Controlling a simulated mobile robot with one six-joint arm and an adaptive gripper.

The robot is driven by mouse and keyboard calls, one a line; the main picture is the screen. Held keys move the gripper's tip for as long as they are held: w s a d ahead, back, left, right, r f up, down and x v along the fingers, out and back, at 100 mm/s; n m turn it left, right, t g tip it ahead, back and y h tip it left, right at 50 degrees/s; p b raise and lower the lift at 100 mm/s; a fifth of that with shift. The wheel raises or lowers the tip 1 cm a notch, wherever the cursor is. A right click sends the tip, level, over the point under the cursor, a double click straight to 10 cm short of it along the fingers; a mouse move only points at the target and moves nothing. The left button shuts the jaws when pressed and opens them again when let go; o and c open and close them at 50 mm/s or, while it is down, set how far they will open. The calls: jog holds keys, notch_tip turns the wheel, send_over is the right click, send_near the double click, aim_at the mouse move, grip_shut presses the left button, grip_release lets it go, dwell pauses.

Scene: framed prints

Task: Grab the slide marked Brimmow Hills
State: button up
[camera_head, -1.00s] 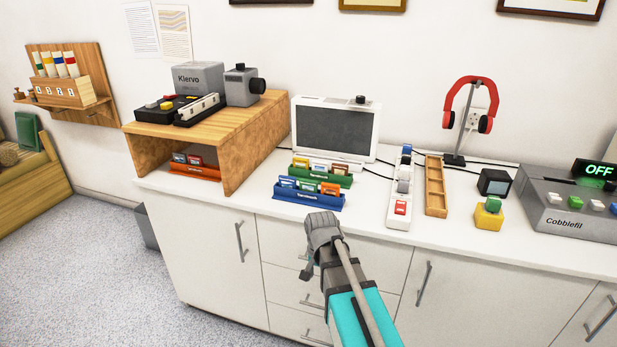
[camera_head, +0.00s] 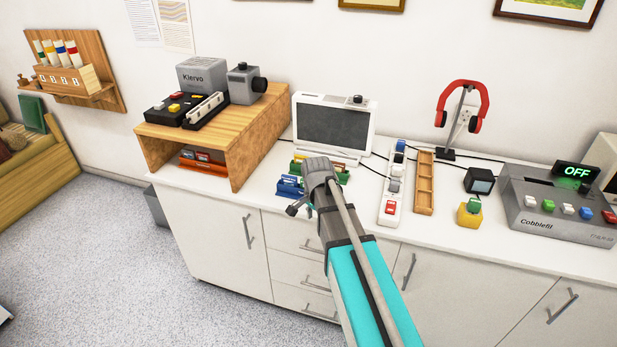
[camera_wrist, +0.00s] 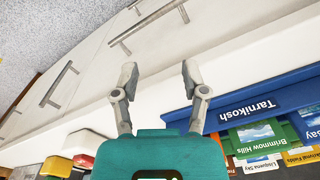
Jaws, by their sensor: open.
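The slide marked Brimmow Hills (camera_wrist: 257,143) is green with a small landscape picture. My gripper (camera_wrist: 158,72) is open and empty, over the counter's front edge and to the left of the rack in that view, apart from the slide.
A wooden riser (camera_head: 250,135) is to the left and a grey-screened monitor (camera_head: 335,127) behind. Cupboard handles line the front.

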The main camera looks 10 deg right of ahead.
jog(key=w+r+m+p, duration=1.2)
jog(key=r+p, duration=0.4)
jog(key=r, duration=0.2)
jog(key=shift+w+d, duration=0.15)
jog(key=shift+w, duration=0.7)
jog(key=shift+f, duration=0.25)
notch_tip(320, 180, down, 8)
jog(key=b, duration=0.8)
jog(key=shift+f, duration=0.15)
jog(key=shift+f, duration=0.1)
jog(key=f+b, duration=0.1)
jog(key=b, duration=0.1)
jog(key=f+b, duration=0.1)
jog(key=f, duration=0.1)
jog(key=shift+s+d+f+b, duration=0.1)
jog(key=shift+s+f+b, duration=0.1)
jog(key=shift+s+b, duration=0.15)
jog(key=shift+f+b, duration=0.85)
